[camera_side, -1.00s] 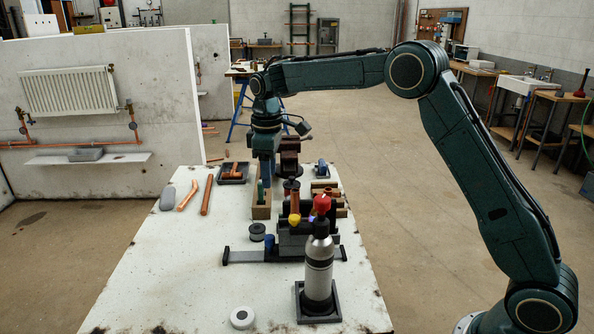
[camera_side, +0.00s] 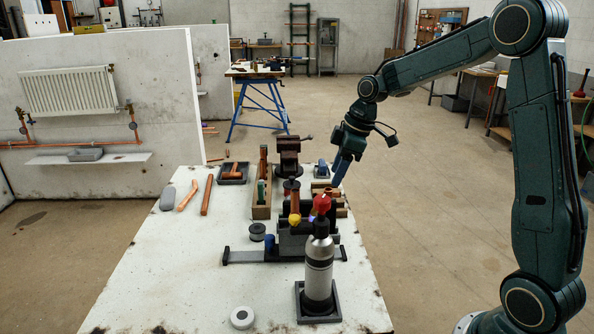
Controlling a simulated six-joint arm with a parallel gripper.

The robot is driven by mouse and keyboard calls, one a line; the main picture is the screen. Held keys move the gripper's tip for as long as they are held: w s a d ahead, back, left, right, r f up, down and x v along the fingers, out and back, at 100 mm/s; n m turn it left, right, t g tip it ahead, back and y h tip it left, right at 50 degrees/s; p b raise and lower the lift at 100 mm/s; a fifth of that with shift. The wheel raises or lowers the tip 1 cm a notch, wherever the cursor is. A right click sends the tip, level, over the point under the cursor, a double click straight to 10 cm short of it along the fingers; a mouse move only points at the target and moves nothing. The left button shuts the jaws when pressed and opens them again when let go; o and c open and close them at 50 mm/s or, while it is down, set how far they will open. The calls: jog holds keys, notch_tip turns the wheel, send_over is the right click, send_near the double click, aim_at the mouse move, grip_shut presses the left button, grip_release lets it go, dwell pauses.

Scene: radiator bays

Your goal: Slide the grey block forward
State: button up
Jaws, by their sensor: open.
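A grey block with rounded ends (camera_side: 168,198) lies flat at the left edge of the white worktable (camera_side: 180,265). A darker grey stepped block (camera_side: 293,240) stands near the table's middle, partly hidden by the gas bottle; I cannot tell which one the task names. My gripper (camera_side: 336,186) is open and points down at the table's right side, by a wooden holder (camera_side: 341,211). It is well to the right of the rounded block. Its fingertips are small and partly lost against the things behind.
A gas bottle with a red top (camera_side: 319,268) stands in front. A dark vise (camera_side: 289,158), a wooden box (camera_side: 262,205), copper pipes (camera_side: 207,195) and a dark tray (camera_side: 233,173) crowd the back. A white roll (camera_side: 242,317) lies at the front; the left front is clear.

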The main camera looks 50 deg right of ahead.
notch_tip(320, 180, down, 6)
jog(key=s, duration=0.2)
jog(key=shift+s+d+f+t+y, duration=0.2)
jog(key=shift+s+t+y, duration=0.1)
jog(key=shift+s+t, duration=0.1)
jog(key=shift+x, duration=6.85)
jog(key=shift+w+d, duration=0.1)
grip_shut()
